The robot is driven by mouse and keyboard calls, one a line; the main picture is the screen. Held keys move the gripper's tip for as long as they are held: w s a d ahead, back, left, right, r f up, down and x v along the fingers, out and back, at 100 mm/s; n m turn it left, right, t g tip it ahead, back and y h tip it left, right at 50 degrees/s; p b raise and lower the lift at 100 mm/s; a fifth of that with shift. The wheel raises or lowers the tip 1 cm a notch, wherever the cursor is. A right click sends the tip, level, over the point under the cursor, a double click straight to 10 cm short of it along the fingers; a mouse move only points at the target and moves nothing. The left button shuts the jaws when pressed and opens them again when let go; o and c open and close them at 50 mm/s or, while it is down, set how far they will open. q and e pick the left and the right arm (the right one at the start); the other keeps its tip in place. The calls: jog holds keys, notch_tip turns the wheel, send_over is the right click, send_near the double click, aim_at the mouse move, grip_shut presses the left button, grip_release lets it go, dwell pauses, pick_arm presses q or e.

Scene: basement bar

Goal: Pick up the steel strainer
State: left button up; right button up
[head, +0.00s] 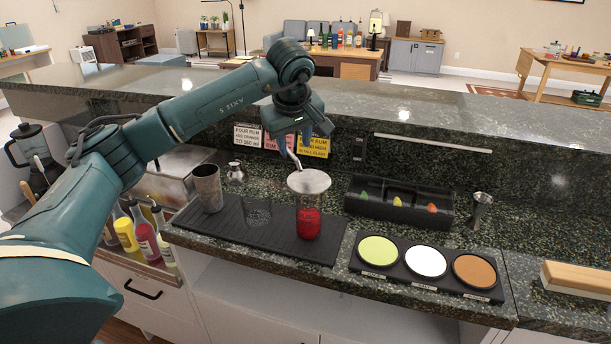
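The steel strainer (309,182) is a round, flat silver disc on top of a clear glass holding red liquid (308,222). Its thin handle (294,158) rises up and to the left. My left gripper (295,143) is above the strainer with its fingers pointing down. The fingers look apart, one on each side of the handle's upper end, and do not appear closed on it. The glass stands on a black ribbed bar mat (270,245). My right gripper is not in view.
A metal shaker cup (208,188) stands on the mat's left end. A black garnish caddy (400,203), a jigger (479,208) and a tray of three coloured discs (427,262) are to the right. The raised granite ledge (420,110) runs behind.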

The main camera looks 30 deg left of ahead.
aim_at(293, 154)
pick_arm(q)
jog(key=shift+x, duration=0.75)
jog(key=shift+a+p+x, duration=0.2)
jog(key=shift+p+x, duration=0.15)
jog(key=shift+x, duration=1)
jog(key=shift+a+p+x, duration=0.2)
jog(key=shift+p+x, duration=0.15)
jog(key=shift+x, duration=1)
jog(key=shift+w+r, duration=0.15)
jog(key=shift+r, duration=0.05)
jog(key=shift+c, duration=0.5)
grip_shut()
